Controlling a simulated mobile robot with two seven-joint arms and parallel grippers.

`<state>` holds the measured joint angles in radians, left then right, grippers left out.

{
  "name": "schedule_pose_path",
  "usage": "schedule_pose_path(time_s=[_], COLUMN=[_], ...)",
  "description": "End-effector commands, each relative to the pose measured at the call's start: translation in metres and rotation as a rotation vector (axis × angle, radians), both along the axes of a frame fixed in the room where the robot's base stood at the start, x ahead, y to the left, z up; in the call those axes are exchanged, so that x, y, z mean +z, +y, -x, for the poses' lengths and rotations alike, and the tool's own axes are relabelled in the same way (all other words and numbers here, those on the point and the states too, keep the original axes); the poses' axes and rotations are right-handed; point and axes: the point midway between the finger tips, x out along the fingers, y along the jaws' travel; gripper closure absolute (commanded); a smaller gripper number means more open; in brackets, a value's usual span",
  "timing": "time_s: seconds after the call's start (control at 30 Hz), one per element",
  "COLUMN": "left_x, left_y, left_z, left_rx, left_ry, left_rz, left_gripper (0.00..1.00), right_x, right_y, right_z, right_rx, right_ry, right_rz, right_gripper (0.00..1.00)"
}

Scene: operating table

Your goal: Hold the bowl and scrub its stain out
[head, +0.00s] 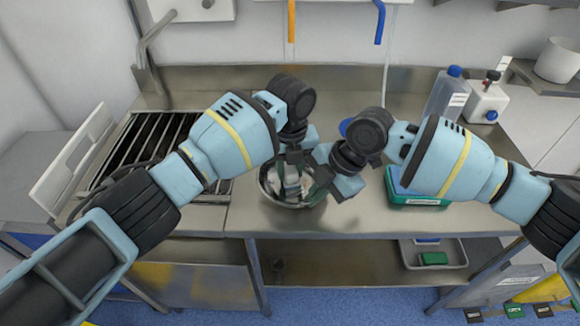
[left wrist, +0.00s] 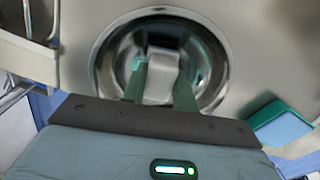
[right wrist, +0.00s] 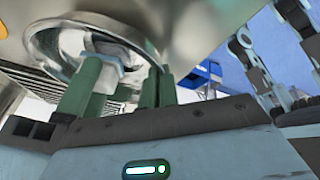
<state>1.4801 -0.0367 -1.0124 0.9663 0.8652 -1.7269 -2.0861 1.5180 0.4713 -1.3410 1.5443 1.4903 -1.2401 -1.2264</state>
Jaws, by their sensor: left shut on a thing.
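The shiny metal bowl (head: 268,188) stands on the steel counter near its front edge, also in the left wrist view (left wrist: 212,75) and right wrist view (right wrist: 45,48). My left gripper (head: 291,181) reaches down into the bowl. Its green fingers are shut on a pale block (left wrist: 161,78), like a sponge, inside the bowl. My right gripper (head: 318,186) is at the bowl's right side, its green fingers (right wrist: 118,92) spread apart near the wall. I cannot tell whether they touch the bowl. No stain can be made out; the block and fingers hide part of the inside.
A green and blue box (head: 418,198) lies right of the bowl. A bottle (head: 446,96) and white container (head: 486,101) stand at the back right. A dark slatted rack (head: 150,140) lies left. The counter's front strip (head: 340,222) is clear.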

Motion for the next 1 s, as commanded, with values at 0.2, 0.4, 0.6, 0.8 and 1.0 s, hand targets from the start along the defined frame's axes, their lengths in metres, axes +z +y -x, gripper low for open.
schedule_pose_path(time_s=[0.2,0.4,0.6,0.8,1.0], left_x=[-0.0010,-0.0032,-0.0054,-0.0074,-0.0094], left_y=[0.0000,-0.0001,-0.0001,-0.0001,-0.0001], left_z=[-0.0001,-0.0001,-0.0001,-0.0001,0.0000], left_rx=[0.000,0.000,0.000,0.000,0.000], left_ry=[0.000,0.000,0.000,0.000,0.000], left_rz=[0.000,0.000,0.000,0.000,0.000], left_gripper=[0.90,0.90,0.90,0.90,0.90], right_x=[0.0002,0.0002,0.0002,0.0001,0.0001], right_y=[0.0002,0.0002,0.0002,0.0001,0.0001], right_z=[0.0000,0.0000,0.0000,0.0000,0.0000], right_rx=[0.000,0.000,0.000,0.000,0.000], right_ry=[0.000,0.000,0.000,0.000,0.000], right_rz=[0.000,0.000,0.000,0.000,0.000], right_gripper=[1.00,1.00,1.00,1.00,1.00])
